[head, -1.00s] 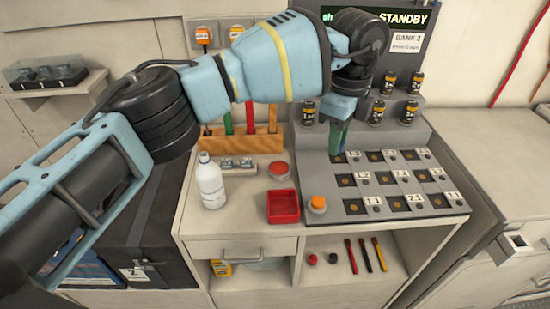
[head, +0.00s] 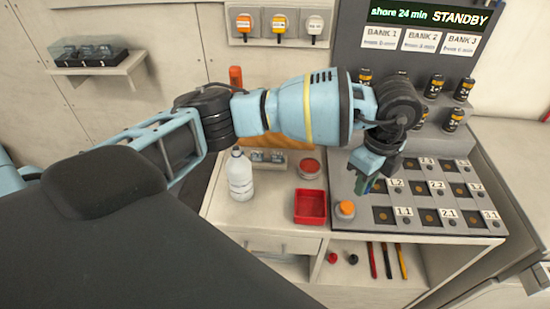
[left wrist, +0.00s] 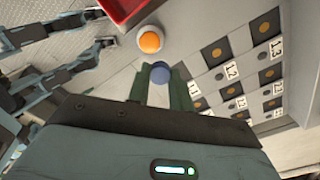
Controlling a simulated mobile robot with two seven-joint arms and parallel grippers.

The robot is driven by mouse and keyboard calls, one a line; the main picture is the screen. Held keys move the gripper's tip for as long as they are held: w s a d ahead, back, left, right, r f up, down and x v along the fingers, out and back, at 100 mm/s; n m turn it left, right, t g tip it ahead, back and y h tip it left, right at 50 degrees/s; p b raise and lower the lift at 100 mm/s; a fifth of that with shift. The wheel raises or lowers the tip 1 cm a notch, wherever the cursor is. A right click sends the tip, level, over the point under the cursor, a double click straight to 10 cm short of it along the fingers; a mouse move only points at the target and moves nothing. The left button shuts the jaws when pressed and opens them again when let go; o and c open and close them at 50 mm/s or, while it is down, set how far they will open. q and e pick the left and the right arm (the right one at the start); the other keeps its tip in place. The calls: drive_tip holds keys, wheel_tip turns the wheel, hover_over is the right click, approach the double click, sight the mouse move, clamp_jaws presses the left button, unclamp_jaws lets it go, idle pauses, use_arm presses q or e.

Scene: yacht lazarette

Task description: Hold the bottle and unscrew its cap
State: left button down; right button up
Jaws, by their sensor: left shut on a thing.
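A white bottle (head: 241,182) with a white top stands upright on the counter, left of a red tray. My left gripper (head: 369,184) is well to the right of the bottle, over the left edge of the grey numbered panel. In the left wrist view its greenish fingers (left wrist: 163,84) are shut on a small round blue thing (left wrist: 160,72), seen end-on. I cannot tell if that thing is a cap. In the head view the gripper mostly hides it. The bottle does not show in the left wrist view.
Several dark canisters stand behind the panel. A shelf below holds coloured sticks. The counter's front left is clear.

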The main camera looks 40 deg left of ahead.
use_arm(q)
drive_tip(key=shift+n, duration=0.4)
drive_tip(key=s+a+f, duration=0.1)
drive_tip(key=s+a, duration=0.1)
drive_tip(key=s+a+f, duration=0.1)
drive_tip(key=s+a, duration=0.1)
drive_tip(key=s+a+f+p, duration=0.1)
drive_tip(key=s+a, duration=0.1)
drive_tip(key=shift+s+a+f, duration=0.25)
drive_tip(key=shift+a+f, duration=0.1)
drive_tip(key=shift+a, duration=0.05)
drive_tip(key=s+a+f+n+p, duration=0.1)
drive_tip(key=s+a+f, duration=0.1)
drive_tip(key=s+a, duration=0.7)
drive_tip(key=b, duration=0.1)
hover_over(282, 185)
drive_tip(key=shift+w+f, duration=0.1)
drive_tip(key=shift+f, duration=2.15)
use_arm(e)
drive_tip(key=shift+w+a+r, duration=0.1)
drive_tip(key=shift+w+r, duration=0.45)
drive_tip(key=shift+r, duration=0.25)
use_arm(q)
drive_tip(key=shift+f, duration=0.1)
drive_tip(key=c, duration=1.3)
unclamp_jaws()
drive_tip(key=shift+o, duration=0.2)
